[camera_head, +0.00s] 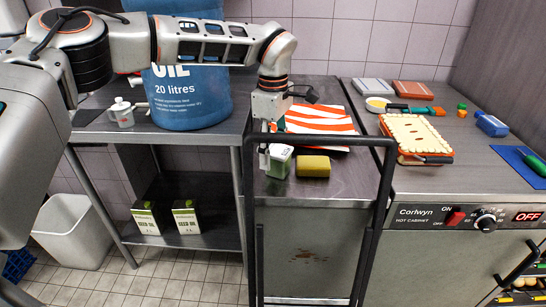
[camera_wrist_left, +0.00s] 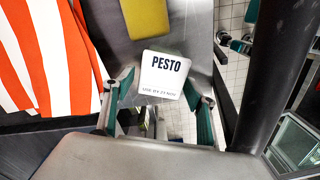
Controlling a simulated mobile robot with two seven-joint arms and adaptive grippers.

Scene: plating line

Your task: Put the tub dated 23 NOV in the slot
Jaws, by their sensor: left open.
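A small tub (camera_head: 281,165) with a white lid and green side stands near the front edge of the steel counter. My left gripper (camera_head: 268,152) points down at the tub's left side in the head view. In the wrist view the left gripper (camera_wrist_left: 160,108) is open, its green-lined fingers on either side of the tub's near part; I cannot tell whether they touch it. I cannot make out the slot. My right gripper is not in view.
A yellow sponge (camera_head: 313,166) lies right of the tub, with an orange-striped cloth (camera_head: 318,122) behind. A black upright frame (camera_head: 384,205) stands in front of the counter. A blue oil drum (camera_head: 190,95) is left; a hot cabinet (camera_head: 450,190) is right.

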